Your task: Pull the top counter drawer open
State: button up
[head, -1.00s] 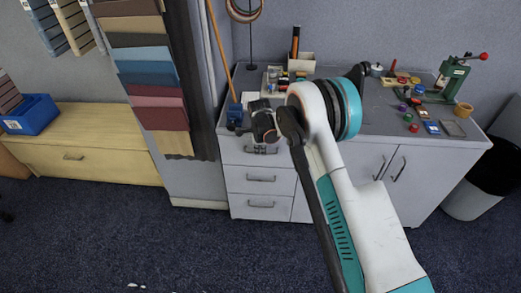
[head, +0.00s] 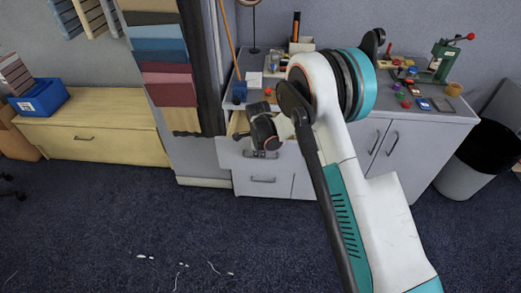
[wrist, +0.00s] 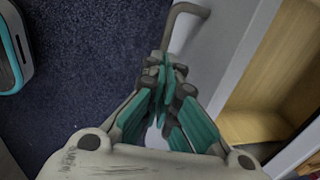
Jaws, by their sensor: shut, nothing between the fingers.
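The top counter drawer stands partly open, its pale wooden inside showing beside my wrist in the head view (head: 238,122). Its white front (head: 232,157) stands out from the grey counter. In the wrist view, the drawer's front (wrist: 222,45) runs along the right of my gripper (wrist: 165,68), with the wooden inside (wrist: 265,85) beyond it. The grey bar handle (wrist: 188,9) runs down to the fingertips. My gripper is shut at the handle with nothing between its fingers; whether it touches the bar is unclear. In the head view, my wrist hides much of the drawer.
A lower drawer (head: 263,181) and the cupboard doors (head: 385,145) are shut. Small items and a green press (head: 443,62) stand on the counter top. A black bin (head: 483,158) is at the right. The carpet (head: 170,225) in front is mostly clear.

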jog(key=o, duration=0.4)
jog(key=shift+w+f, duration=0.1)
jog(key=shift+w, duration=0.15)
jog(key=shift+o, duration=0.2)
jog(key=shift+w+f, duration=0.15)
notch_tip(320, 180, up, 12)
jog(key=s, duration=0.2)
jog(key=shift+s, duration=0.2)
